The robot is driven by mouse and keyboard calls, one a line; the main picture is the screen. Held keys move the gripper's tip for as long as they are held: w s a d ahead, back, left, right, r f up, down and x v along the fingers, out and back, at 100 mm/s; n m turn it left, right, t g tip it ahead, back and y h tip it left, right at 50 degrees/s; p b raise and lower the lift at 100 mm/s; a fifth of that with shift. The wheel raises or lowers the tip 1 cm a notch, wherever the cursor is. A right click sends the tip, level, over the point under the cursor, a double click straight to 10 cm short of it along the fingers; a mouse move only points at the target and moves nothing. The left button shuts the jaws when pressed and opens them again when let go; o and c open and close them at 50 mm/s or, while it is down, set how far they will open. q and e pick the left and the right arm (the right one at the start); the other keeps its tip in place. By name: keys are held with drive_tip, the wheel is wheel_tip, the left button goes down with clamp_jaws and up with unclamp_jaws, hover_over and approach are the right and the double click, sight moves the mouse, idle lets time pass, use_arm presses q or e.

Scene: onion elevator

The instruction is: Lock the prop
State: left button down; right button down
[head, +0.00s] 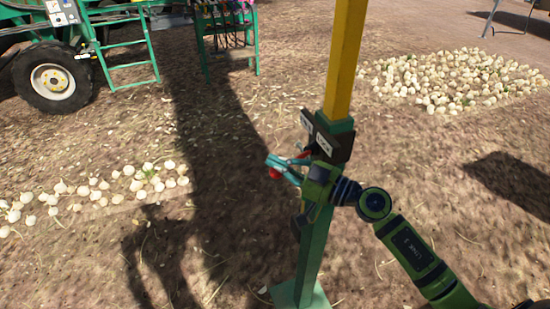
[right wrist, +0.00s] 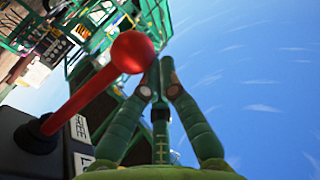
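The prop is an upright post, yellow above (head: 345,60) and green below (head: 314,250), on a green foot plate. A dark box (head: 335,140) on it bears a FREE label (head: 306,122) and a LOCK label (head: 323,146). A red lever with a ball knob (head: 275,174) sticks out from the box; the knob (right wrist: 132,52) looms large in the right wrist view. My right gripper (head: 274,166) is beside the lever, its fingertips (right wrist: 161,62) together. The knob appears beside the fingers, not between them; contact is unclear. My left gripper is out of view.
A green machine with a wheel (head: 54,78) and ladder (head: 130,55) stands at the back left. Onions lie in a row (head: 100,190) at left and in a large patch (head: 455,80) at back right. Bare soil surrounds the post.

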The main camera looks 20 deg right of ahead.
drive_tip(key=shift+a, duration=0.1)
drive_tip(key=shift+s+d+f+n+g+y+b, duration=0.15)
drive_tip(key=shift+d+f+n+g+y+b, duration=0.1)
drive_tip(key=shift+n+g+y+b, duration=0.2)
drive_tip(key=shift+s+n+g+y, duration=0.2)
drive_tip(key=shift+n+g+y, duration=0.05)
drive_tip(key=shift+g+y, duration=0.1)
drive_tip(key=shift+s+d+r+n+g+y, duration=0.25)
drive_tip(key=shift+s+n+g+y, duration=0.25)
drive_tip(key=shift+g, duration=0.1)
